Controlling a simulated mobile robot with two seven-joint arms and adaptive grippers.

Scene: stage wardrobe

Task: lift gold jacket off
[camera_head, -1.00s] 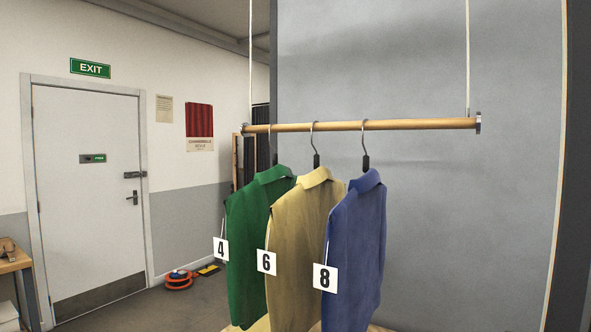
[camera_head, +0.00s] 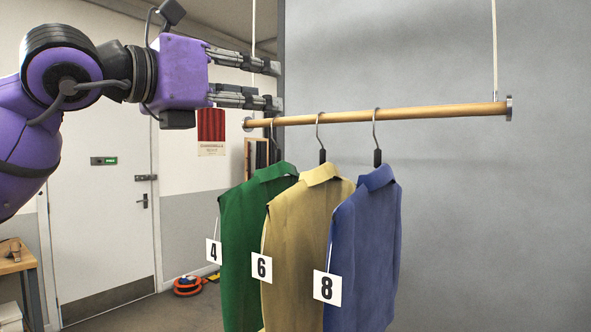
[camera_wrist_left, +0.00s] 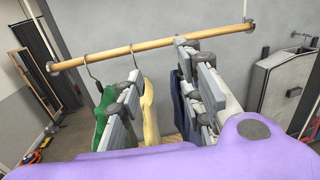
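The gold jacket (camera_head: 300,225), with a white tag 6 (camera_head: 262,267), hangs by a dark hook from the wooden rail (camera_head: 380,116), between a green jacket (camera_head: 245,225) and a blue jacket (camera_head: 372,225). My left gripper (camera_head: 276,86) is open and empty, above the rail's left end in the head view. In the left wrist view the two fingers (camera_wrist_left: 158,60) are spread. The gold jacket (camera_wrist_left: 150,112) shows between them, apart from both. The fingers partly hide the green jacket (camera_wrist_left: 103,108) and the blue jacket (camera_wrist_left: 177,100). My right gripper is not in view.
The green jacket bears tag 4 (camera_head: 213,251) and the blue one tag 8 (camera_head: 327,288); both hang close beside the gold jacket. A grey wall (camera_head: 450,220) stands behind the rail. The rail right of the blue jacket is bare. An orange cable reel (camera_head: 188,285) lies on the floor.

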